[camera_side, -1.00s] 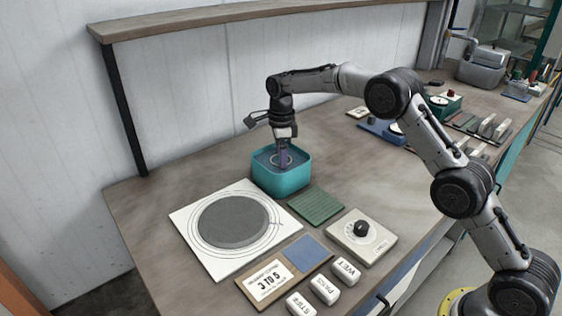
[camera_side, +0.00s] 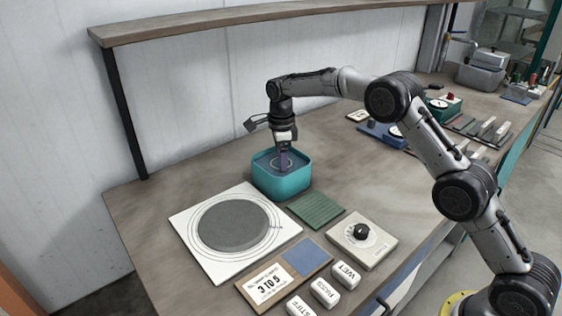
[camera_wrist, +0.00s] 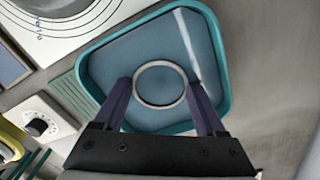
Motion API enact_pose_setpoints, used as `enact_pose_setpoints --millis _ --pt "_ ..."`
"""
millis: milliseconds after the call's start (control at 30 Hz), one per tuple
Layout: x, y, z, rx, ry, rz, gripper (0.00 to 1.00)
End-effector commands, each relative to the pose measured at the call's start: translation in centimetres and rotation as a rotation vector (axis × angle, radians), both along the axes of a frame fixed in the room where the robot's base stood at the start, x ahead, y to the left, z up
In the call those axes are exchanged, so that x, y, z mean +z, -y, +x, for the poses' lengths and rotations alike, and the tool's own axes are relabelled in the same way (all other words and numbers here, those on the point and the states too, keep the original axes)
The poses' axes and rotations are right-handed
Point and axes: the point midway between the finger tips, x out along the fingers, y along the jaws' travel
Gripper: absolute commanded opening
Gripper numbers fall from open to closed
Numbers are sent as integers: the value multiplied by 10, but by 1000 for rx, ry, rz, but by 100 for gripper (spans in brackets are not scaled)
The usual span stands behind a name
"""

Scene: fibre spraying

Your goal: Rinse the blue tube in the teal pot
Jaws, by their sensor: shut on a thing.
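The teal pot (camera_side: 282,186) stands on the bench with its open top up and a blue-grey inside. It also fills much of the wrist view (camera_wrist: 222,70). My gripper (camera_side: 284,166) points straight down into the pot. In the wrist view its two dark purple fingers (camera_wrist: 160,92) stand on either side of a pale round rim with a blue-grey middle. I take this rim to be the top of the blue tube (camera_wrist: 160,105), held between the fingers. The tube's lower part and its depth in the pot are hidden.
A white board with a grey disc (camera_side: 233,222) lies left of the pot. A green ribbed mat (camera_side: 316,209), a dial box (camera_side: 361,238), a sign card (camera_side: 268,284) and several labelled white blocks (camera_side: 325,292) lie in front. A shelf (camera_side: 240,20) runs above the bench's back.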

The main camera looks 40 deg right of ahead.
Motion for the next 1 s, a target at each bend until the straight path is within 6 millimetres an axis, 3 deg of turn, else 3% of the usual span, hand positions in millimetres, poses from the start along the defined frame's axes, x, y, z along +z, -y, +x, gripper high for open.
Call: enact_pose_setpoints --millis 533,1000 --pt "23 0 0 0 2 0 0" --pt "1 0 0 0 0 0 0"
